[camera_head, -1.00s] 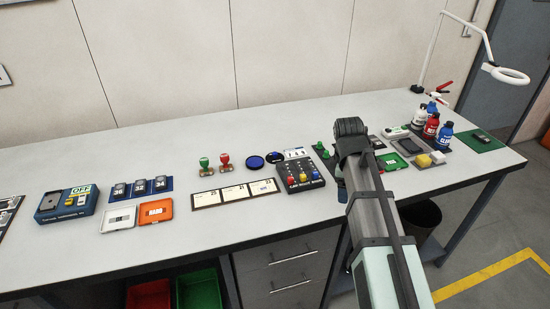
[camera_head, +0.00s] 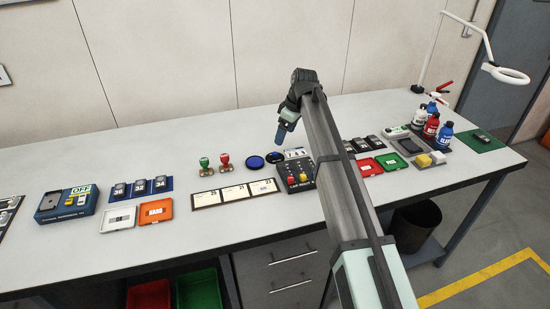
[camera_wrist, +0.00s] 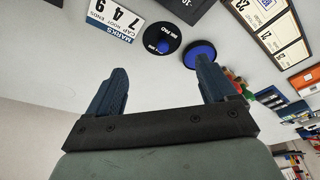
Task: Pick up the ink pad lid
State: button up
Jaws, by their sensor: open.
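The ink pad lid, a black disc (camera_wrist: 160,36) with lettering and a blue knob, lies flat on the bench in the wrist view. In the head view the lid (camera_head: 275,155) is beside the round blue ink pad (camera_head: 255,162). The ink pad (camera_wrist: 202,54) is right of the lid in the wrist view. My gripper (camera_wrist: 163,72) is open and empty, its two blue fingers apart, with the lid beyond and between them. In the head view my gripper (camera_head: 286,130) is above the bench near the lid.
A dark box with coloured buttons (camera_head: 300,178) stands close to the lid, with a white number card (camera_wrist: 109,17) near it. Green and red stamps (camera_head: 224,162) and a row of date cards (camera_head: 235,193) are left. Bottles (camera_head: 431,127) stand far right. The bench behind the ink pad is clear.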

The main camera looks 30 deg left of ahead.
send_over(276, 153)
jog(key=d, duration=0.2)
jog(key=f, duration=0.4)
jog(key=shift+w+d+f, duration=0.1)
jog(key=shift+d+f, duration=0.1)
jog(key=shift+f, duration=0.15)
jog(key=shift+a+x, duration=0.15)
jog(key=shift+x, duration=1.15)
jog(key=shift+a+x, duration=0.15)
jog(key=shift+x, duration=1.2)
jog(key=shift+r, duration=0.1)
jog(key=shift+c, duration=0.2)
jog(key=c, duration=0.8)
